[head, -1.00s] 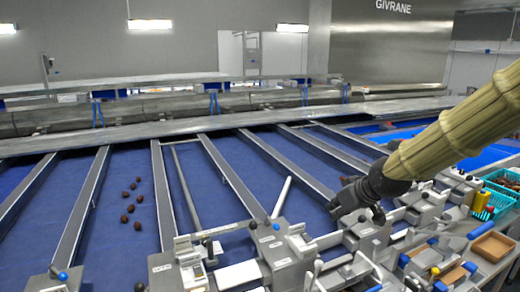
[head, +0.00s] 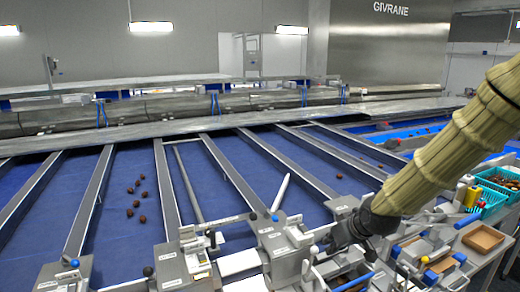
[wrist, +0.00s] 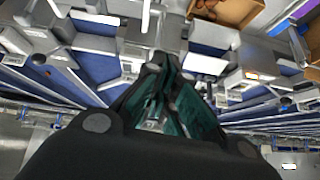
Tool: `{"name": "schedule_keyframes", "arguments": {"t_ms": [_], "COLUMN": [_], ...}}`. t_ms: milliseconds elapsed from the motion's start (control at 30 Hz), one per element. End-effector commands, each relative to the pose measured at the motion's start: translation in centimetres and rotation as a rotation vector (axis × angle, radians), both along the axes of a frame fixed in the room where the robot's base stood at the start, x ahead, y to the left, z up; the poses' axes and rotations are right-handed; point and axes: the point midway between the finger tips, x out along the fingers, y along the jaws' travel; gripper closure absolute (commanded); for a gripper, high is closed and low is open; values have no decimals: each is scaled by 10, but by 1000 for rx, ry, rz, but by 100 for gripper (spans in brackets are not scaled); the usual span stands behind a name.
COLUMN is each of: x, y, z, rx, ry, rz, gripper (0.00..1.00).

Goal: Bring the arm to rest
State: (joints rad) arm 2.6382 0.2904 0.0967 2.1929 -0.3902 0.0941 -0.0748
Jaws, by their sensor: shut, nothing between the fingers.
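My gripper (head: 345,238) is at the end of my tan-sleeved arm, at the lower right of the head view. It hangs over the grey and white fittings along the near edge of the blue belts. In the wrist view my gripper (wrist: 160,105) shows dark fingers close together, shut and holding nothing. Whether the fingers touch any fitting is hard to tell.
Several dark dates (head: 137,198) lie on a blue belt at left. Grey rails (head: 85,212) divide the belts. At right are a brown tray (head: 483,239), a teal basket (head: 492,199) and bottles (head: 466,190). A cardboard box (wrist: 228,10) shows in the wrist view.

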Motion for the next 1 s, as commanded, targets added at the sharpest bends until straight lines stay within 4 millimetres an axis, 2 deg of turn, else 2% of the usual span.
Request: {"name": "schedule_keyframes", "arguments": {"t_ms": [33,200,467,700,1000], "x": [-6,-32,-87,-150,-242], "y": [1,4,4,2,-6], "z": [-18,-82,-176,-252,-328], "rx": [2,12,14,-3,-45], "ry": [23,100,219,323,445], "rz": [-7,-47,-118,-182,-261], "gripper": [100,100,100,100,100]}}
